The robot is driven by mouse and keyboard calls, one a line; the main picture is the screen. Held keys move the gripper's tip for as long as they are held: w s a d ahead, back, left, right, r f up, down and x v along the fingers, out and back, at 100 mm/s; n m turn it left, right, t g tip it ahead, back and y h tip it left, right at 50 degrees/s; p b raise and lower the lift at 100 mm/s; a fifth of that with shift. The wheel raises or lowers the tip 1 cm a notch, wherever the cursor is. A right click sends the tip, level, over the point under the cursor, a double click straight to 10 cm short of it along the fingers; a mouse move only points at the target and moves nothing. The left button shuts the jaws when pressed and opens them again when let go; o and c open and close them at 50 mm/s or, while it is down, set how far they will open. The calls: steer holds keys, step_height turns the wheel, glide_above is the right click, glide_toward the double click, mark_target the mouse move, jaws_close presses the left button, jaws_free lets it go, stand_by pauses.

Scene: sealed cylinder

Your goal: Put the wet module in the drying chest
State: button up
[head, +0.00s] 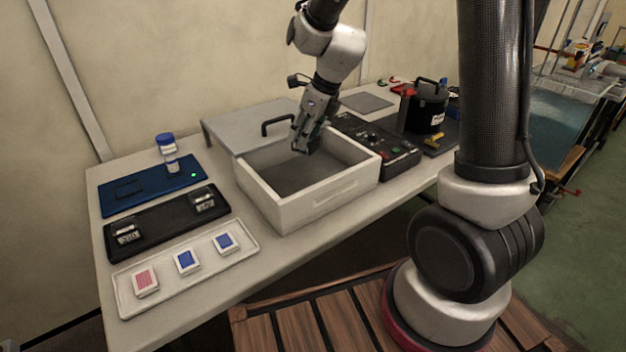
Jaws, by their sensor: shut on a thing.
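The drying chest (285,208) is a white open-topped box with a grey inside, in the middle of the table. Its grey lid (235,125) with a black handle is off the opening, at the back left. My gripper (303,148) points down over the chest's opening, near its back wall. It is shut on a small dark thing between its fingers, which I take to be the module. The fingers hide most of it, and I cannot see whether it is wet or touches the chest.
A white tray (205,276) holds one pink and two blue squares. Behind it lie a black dock (165,222) and a blue mat (112,205) with a blue-capped bottle (167,150). A black control panel (385,150) and a black pot (427,110) stand right of the chest.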

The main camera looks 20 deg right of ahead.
step_height(320, 180, down, 10)
steer(key=shift+w+r, duration=0.1)
stand_by(0.4)
steer(key=shift+f, duration=0.2)
steer(key=o, duration=1.1)
